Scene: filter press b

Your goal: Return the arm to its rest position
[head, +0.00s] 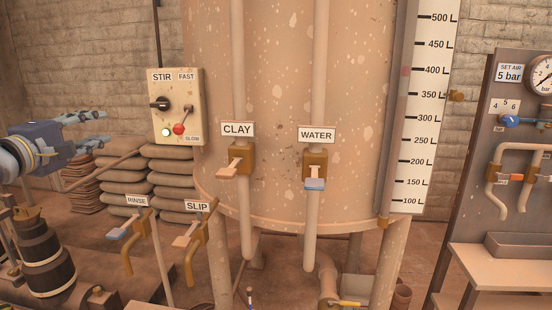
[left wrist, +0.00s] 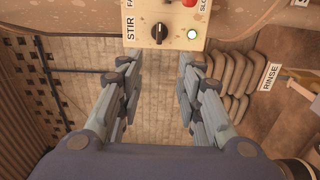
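My left gripper (head: 100,129) comes in from the left edge in the head view, to the left of the stir panel (head: 175,135) and apart from it. In the left wrist view its two fingers (left wrist: 161,85) are spread wide with nothing between them. The panel shows beyond the fingertips in that view (left wrist: 165,12). It has a black knob, a red-tipped lever and a lit green lamp. My right gripper is in neither view.
A large tank (head: 280,90) stands in the middle, with clay (head: 236,165) and water (head: 315,175) valves in front. Rinse (head: 125,228) and slip (head: 190,235) valves stand lower left. Stacked sacks (head: 120,180) lie behind my gripper. An air panel (head: 510,140) is at right.

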